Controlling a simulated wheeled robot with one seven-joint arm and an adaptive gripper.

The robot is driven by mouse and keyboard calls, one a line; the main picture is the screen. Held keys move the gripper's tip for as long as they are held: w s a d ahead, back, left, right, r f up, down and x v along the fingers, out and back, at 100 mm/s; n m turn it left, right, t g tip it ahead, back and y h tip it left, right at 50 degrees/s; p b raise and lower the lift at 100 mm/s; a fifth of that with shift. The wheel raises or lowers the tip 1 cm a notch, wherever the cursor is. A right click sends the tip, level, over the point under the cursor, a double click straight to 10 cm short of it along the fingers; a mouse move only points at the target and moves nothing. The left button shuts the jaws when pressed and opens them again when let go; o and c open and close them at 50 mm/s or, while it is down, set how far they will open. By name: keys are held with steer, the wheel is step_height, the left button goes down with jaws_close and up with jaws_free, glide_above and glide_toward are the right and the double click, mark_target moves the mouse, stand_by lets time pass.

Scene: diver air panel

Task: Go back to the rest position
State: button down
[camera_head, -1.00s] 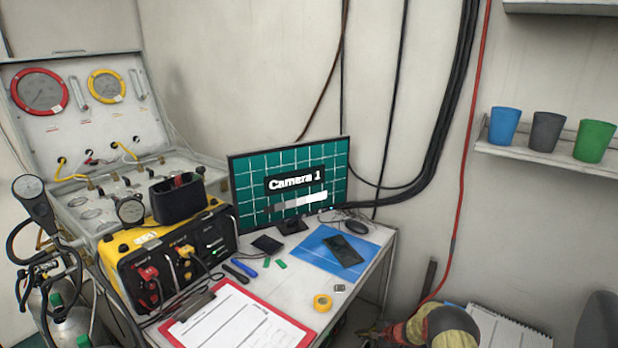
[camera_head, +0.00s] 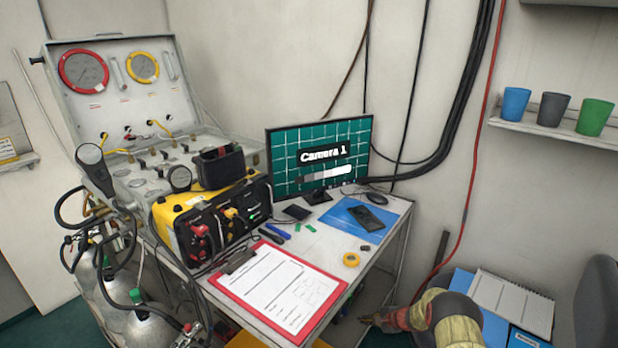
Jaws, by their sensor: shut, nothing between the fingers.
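My arm shows at the bottom right, low beside the right side of the white desk (camera_head: 335,248). My gripper (camera_head: 366,321) is at the left end of the arm, small in the picture and below the desk's top. It is shut and holds nothing that I can see. It is apart from the things on the desk.
The desk holds a red clipboard (camera_head: 335,291), yellow tape (camera_head: 351,260), a blue sheet (camera_head: 345,222), a monitor (camera_head: 322,158) and a yellow-black box (camera_head: 230,222). Gas cylinders (camera_head: 120,297) stand left. Blue folders (camera_head: 492,327) and a dark chair (camera_head: 600,300) are at right.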

steer(key=s+a+n+g, duration=0.2)
steer(key=s+a+g, duration=0.15)
steer(key=s, duration=0.85)
steer(key=s+r+n+t+h+p, duration=0.1)
steer(key=s+r+n, duration=0.3)
steer(key=s+r, duration=0.9)
steer(key=s+r+n+h+p, duration=0.3)
steer(key=s+r, duration=1)
steer(key=r, duration=1.4)
steer(key=s+r+n+t+h+p, duration=0.1)
steer(key=s+r+n, duration=0.5)
steer(key=s+r, duration=0.7)
step_height(320, 180, up, 8)
steer(key=shift+s+f+t+h+p, duration=0.15)
steer(key=shift+t+h+p, duration=0.35)
steer(key=shift+p, duration=0.55)
steer(key=shift+s+a, duration=0.1)
